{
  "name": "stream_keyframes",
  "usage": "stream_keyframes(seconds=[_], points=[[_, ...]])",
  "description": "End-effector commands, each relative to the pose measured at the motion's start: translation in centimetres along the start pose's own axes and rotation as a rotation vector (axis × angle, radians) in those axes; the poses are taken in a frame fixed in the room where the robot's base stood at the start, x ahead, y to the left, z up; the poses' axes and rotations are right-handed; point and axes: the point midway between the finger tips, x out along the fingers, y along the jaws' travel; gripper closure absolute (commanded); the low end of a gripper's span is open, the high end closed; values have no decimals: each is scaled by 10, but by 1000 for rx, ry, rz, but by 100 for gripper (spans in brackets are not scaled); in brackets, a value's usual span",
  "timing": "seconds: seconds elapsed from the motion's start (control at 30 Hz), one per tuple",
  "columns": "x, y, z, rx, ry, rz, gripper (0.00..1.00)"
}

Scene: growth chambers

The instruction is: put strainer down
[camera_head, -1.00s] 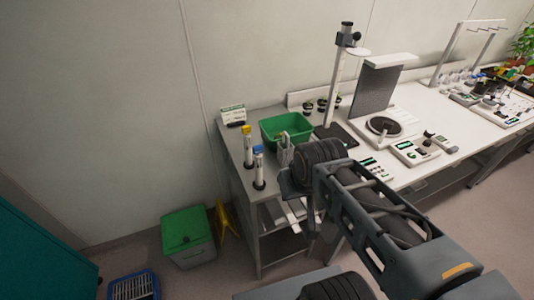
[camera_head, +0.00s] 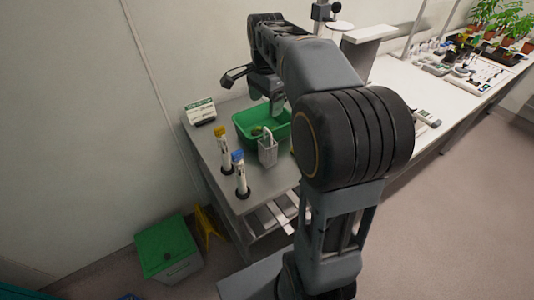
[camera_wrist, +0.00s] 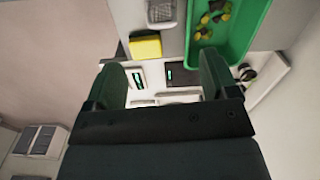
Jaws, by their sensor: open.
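The strainer looks to be the small grey mesh basket with an upright handle (camera_head: 267,152). It stands on the bench beside the near right side of the green tub (camera_head: 245,119). In the wrist view the mesh basket (camera_wrist: 160,11) is at the top edge, partly cut off, left of the green tub (camera_wrist: 236,50). My gripper (camera_head: 258,88) is above and behind the tub in the head view, partly hidden by my arm. In the wrist view my gripper (camera_wrist: 160,84) is open, with nothing between its fingers and the basket apart from it.
Two tubes with a yellow cap (camera_head: 222,150) and a blue cap (camera_head: 240,174) stand near the bench's left edge. A small labelled box (camera_head: 200,112) is behind. A yellow block (camera_wrist: 145,47) lies by the basket. A green-lidded bin (camera_head: 167,245) is on the floor.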

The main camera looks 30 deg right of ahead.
Motion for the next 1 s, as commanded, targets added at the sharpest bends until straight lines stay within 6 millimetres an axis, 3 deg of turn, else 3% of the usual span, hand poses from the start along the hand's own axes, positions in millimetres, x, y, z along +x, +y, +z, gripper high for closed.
stream_keyframes(seconds=[0.13,0.5,0.77,1.0], points=[[18,-7,-8,85,-10,24,20],[76,-6,-7,92,-10,24,20],[90,-6,-7,91,-9,22,20],[121,-3,-8,90,-10,25,20]])
